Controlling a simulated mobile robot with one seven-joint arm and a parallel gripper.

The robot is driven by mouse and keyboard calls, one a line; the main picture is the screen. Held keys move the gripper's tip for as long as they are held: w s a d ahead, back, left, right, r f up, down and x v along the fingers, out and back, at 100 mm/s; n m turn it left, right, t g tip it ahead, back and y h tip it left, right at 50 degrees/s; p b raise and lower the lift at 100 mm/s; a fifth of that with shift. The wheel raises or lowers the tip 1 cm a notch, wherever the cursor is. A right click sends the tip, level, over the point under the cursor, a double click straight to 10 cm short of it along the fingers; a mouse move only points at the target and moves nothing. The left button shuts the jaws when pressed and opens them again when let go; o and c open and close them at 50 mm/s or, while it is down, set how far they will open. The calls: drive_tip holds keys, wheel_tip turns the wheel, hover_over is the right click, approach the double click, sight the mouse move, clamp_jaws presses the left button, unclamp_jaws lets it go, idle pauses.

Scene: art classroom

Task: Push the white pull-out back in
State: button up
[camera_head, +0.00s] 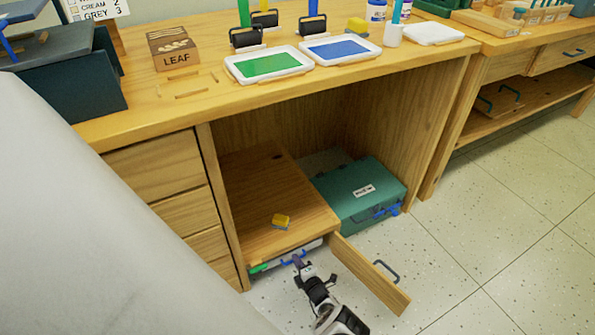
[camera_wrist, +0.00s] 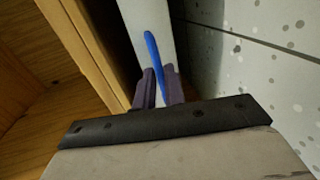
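The white pull-out (camera_head: 310,246) lies low under the wooden compartment in the desk, with its white front edge showing. It has a blue handle (camera_head: 293,258) and a green piece (camera_head: 262,267) at its left end. My gripper (camera_head: 298,262) is at the handle, in front of the pull-out. In the wrist view, the blue handle (camera_wrist: 152,48) runs down between the two dark purple fingers of my gripper (camera_wrist: 160,88) and fills the narrow gap. The white face of the pull-out (camera_wrist: 138,18) is just beyond. How far it sticks out is hard to see.
An open wooden door (camera_head: 365,272) with a dark handle stands close right of my gripper. A green case (camera_head: 350,185) with a blue latch sits in the right of the desk opening. Speckled floor is free at right.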

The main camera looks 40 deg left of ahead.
clamp_jaws()
drive_tip(key=shift+r+b+x, duration=0.25)
drive_tip(key=shift+b+x, duration=0.45)
drive_tip(key=shift+x, duration=0.5)
drive_tip(key=o, duration=0.5)
unclamp_jaws()
drive_tip(key=shift+a, duration=0.1)
